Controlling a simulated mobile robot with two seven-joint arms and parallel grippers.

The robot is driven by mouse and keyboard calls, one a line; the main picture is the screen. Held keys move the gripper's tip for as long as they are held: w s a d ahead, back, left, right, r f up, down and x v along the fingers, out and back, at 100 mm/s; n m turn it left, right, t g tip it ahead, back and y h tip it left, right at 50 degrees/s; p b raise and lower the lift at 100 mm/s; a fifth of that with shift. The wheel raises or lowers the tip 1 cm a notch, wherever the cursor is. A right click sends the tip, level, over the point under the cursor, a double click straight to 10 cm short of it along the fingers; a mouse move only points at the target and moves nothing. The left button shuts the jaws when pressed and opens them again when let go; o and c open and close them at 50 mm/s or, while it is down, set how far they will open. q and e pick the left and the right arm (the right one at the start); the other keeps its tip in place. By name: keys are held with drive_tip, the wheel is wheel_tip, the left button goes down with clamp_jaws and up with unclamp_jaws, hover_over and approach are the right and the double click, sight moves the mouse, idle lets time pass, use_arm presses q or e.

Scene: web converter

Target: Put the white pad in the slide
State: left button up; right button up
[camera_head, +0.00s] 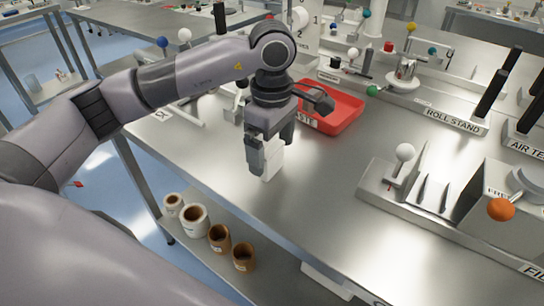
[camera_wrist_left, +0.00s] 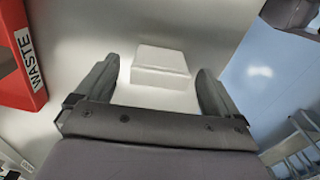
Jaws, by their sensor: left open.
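The white pad (camera_head: 272,162) is a small white block on the steel table near its left edge. It also shows in the left wrist view (camera_wrist_left: 160,62), centred ahead between the two fingers. My left gripper (camera_head: 262,158) points down at the pad, with its dark fingers open on either side; I cannot tell whether they touch it. The gripper partly hides the pad in the head view. No part is clearly labelled as the slide, so I cannot tell which one it is. My right gripper is not in view.
A red waste tray (camera_head: 340,112) lies behind the gripper. A roll stand (camera_head: 455,118) and a metal fixture with white and orange knobs (camera_head: 440,205) stand to the right. Rolls (camera_head: 195,218) sit on a lower shelf. The table's middle is clear.

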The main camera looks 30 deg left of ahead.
use_arm(q)
drive_tip(key=shift+f, duration=0.6)
drive_tip(key=c, duration=1.1)
drive_tip(key=shift+r, duration=0.15)
drive_tip(key=shift+c, duration=0.2)
